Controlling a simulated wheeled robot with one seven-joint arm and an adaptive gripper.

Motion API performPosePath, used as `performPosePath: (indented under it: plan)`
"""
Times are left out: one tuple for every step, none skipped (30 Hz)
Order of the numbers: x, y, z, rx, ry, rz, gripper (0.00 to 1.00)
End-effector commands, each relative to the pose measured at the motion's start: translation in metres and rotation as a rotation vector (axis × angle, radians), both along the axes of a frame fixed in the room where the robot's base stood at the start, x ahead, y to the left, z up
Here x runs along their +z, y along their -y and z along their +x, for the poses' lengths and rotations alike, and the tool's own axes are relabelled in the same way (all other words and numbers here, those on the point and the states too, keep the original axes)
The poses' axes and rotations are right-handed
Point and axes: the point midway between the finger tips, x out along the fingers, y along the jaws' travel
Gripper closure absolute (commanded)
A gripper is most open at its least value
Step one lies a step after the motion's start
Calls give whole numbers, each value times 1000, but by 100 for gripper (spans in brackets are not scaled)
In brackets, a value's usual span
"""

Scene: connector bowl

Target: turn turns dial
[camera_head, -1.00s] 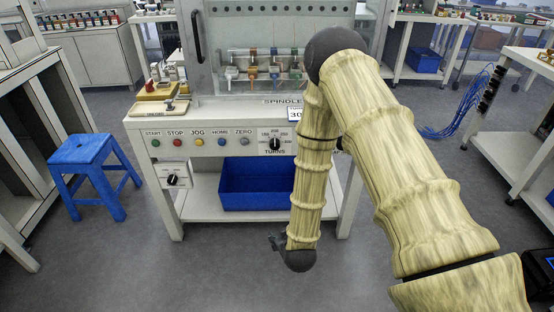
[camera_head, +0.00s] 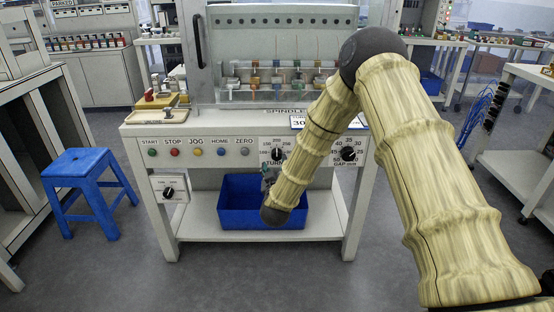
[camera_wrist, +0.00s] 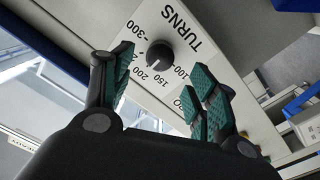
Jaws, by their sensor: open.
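The TURNS dial (camera_head: 277,154) is a round black knob on a white scale plate on the front panel of the machine. In the wrist view the dial (camera_wrist: 160,55) sits ahead of my gripper, with printed numbers from 100 to 300 around it. I cannot read its exact setting. My gripper (camera_wrist: 166,82) is open, its green-padded fingers on either side of the dial in the picture, with no clear contact. In the head view my gripper (camera_head: 267,172) is small, just below and left of the dial, partly hidden by my arm.
A GAP dial (camera_head: 348,153) is right of the TURNS dial. Several coloured buttons (camera_head: 198,152) run along the panel to the left, above another black knob (camera_head: 169,192). A blue bin (camera_head: 235,213) stands on the lower shelf. A blue stool (camera_head: 82,185) stands left on the floor.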

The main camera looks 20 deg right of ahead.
Motion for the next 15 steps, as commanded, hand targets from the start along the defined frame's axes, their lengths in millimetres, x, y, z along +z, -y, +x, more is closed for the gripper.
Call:
performPosePath:
  plan:
    - [-1, 4, 8, -2, 1, 1, 42]
    - [-1, 5, 13, -2, 1, 1, 42]
    - [-1, 7, 19, -1, 2, 1, 42]
    - [-1, 9, 24, -1, 2, 1, 42]
    - [-1, 10, 28, 0, 2, 1, 42]
    - [-1, 12, 34, 0, 2, 1, 42]
    - [-1, 13, 38, 0, 2, 1, 42]
    - [-1, 14, 41, 0, 1, 0, 42]
    - [-1, 15, 46, 0, 0, 1, 42]
    - [-1, 16, 48, 0, 0, 1, 42]
    - [-1, 17, 51, 0, 2, 1, 42]
    - [-1, 18, 54, 0, 0, 1, 42]
    - [-1, 18, 56, 0, -1, 1, 42]
    - [-1, 18, 58, 0, -1, 1, 42]
    - [-1, 19, 59, 0, -1, 1, 42]
